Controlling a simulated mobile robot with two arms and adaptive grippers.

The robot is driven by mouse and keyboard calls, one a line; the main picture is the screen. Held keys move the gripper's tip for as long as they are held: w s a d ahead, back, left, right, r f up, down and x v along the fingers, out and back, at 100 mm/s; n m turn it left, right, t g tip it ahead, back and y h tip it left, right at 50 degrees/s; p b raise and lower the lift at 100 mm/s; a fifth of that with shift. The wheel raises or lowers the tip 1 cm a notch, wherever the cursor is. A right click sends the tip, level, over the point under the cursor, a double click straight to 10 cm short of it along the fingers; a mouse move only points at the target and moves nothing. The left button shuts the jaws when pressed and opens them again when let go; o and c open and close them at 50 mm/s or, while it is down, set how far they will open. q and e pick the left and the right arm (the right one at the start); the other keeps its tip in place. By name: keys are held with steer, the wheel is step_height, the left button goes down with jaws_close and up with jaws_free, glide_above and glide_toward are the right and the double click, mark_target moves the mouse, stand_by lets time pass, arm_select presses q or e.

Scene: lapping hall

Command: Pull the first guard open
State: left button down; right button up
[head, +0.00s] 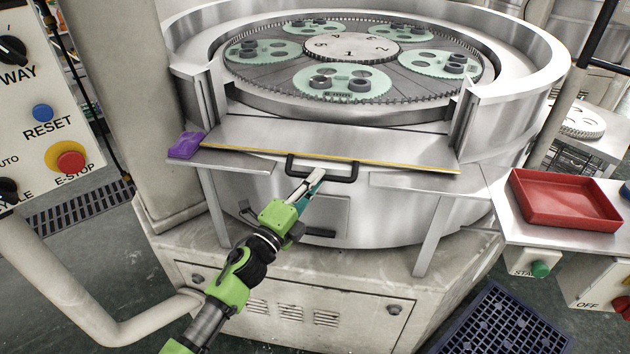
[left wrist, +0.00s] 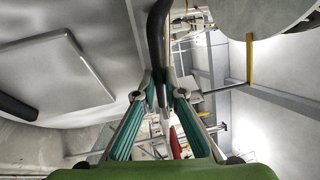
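The guard (head: 290,138) is a bare metal panel at the front gap of the round lapping machine. It lies tipped outward, its face up and its yellow-striped edge towards me. A black bar handle (head: 345,180) sticks out from the middle of that edge. My left gripper (head: 316,175) reaches up from below, with its fingertips at the handle. In the left wrist view the black handle (left wrist: 157,35) runs between the two teal fingers, which are closed on it at the tips (left wrist: 164,92). My right gripper is not in view.
Inside the machine, green carriers (head: 332,82) hold dark round parts. A purple item (head: 186,145) sits on the left ledge. A control panel with a red E-stop (head: 71,161) stands at left. A red tray (head: 566,199) lies on the right-hand table, above a blue crate (head: 505,322).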

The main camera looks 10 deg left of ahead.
arm_select(q)
steer(key=r+p, duration=0.4)
steer(key=r, duration=0.1)
steer(key=r+p, duration=0.2)
steer(key=r, duration=0.1)
steer(key=shift+w+r, duration=0.15)
steer(key=shift+w, duration=0.2)
steer(key=c, duration=2.4)
jaws_free()
steer(key=shift+f, duration=0.2)
steer(key=shift+o, duration=0.2)
steer(key=shift+s, duration=0.1)
steer(key=shift+f, duration=0.1)
